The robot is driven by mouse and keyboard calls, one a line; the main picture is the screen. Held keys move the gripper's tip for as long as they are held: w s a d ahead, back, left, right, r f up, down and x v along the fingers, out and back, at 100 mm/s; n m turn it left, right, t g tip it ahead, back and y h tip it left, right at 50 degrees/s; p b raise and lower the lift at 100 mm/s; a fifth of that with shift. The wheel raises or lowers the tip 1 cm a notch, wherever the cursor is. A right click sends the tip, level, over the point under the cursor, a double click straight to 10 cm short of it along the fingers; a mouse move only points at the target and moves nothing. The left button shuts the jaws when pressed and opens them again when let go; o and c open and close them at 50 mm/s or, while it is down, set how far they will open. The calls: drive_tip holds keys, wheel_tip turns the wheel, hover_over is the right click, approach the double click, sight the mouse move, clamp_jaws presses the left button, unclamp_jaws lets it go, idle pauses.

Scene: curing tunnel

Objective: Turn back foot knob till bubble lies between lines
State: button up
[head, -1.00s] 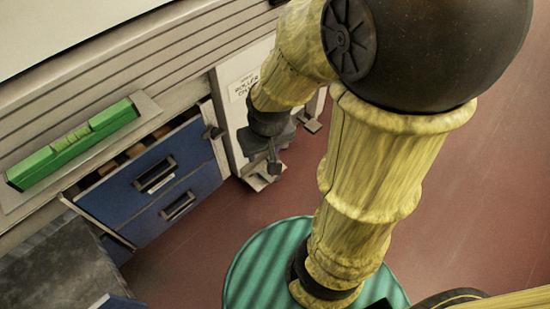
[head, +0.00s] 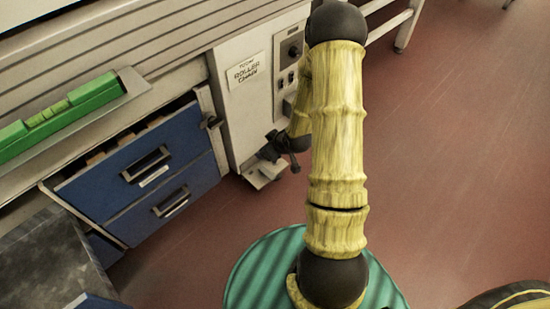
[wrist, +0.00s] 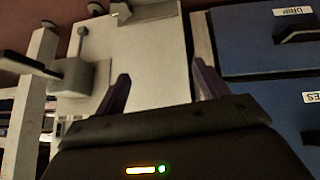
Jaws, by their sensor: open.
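A long green spirit level (head: 60,118) lies on the ledge at the left in the head view. Its paler vial window (head: 48,114) shows, but the bubble and lines are too small to read. My gripper (wrist: 161,70) is open and empty, facing the pale cabinet side (wrist: 150,62). In the head view it is low beside the cabinet, partly hidden by my arm. A grey foot block with a bar and stem (wrist: 80,75) is left of the fingers in the wrist view, apart from them. Another foot (wrist: 145,10) shows at the top edge. I cannot tell which is the back one.
Blue drawers (head: 140,180) stand left of the pale roller-chain cabinet (head: 238,110) and also fill the wrist view's right side (wrist: 265,45). A dark-topped surface (head: 40,255) is at lower left. Red floor (head: 450,150) is open at right.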

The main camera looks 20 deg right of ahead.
drive_tip(key=s+d+f+m+t+h+b, duration=0.2)
drive_tip(key=f+m+t+b, duration=0.1)
drive_tip(key=f, duration=0.8)
drive_tip(key=s+d+f+m+t+h+b, duration=0.2)
drive_tip(key=f+t+b, duration=0.4)
drive_tip(key=f, duration=0.6)
drive_tip(key=shift+s+f+m+t+h, duration=0.2)
drive_tip(key=shift+s+m+t+h, duration=0.15)
drive_tip(key=shift+m+t, duration=0.35)
drive_tip(key=shift+d, duration=0.15)
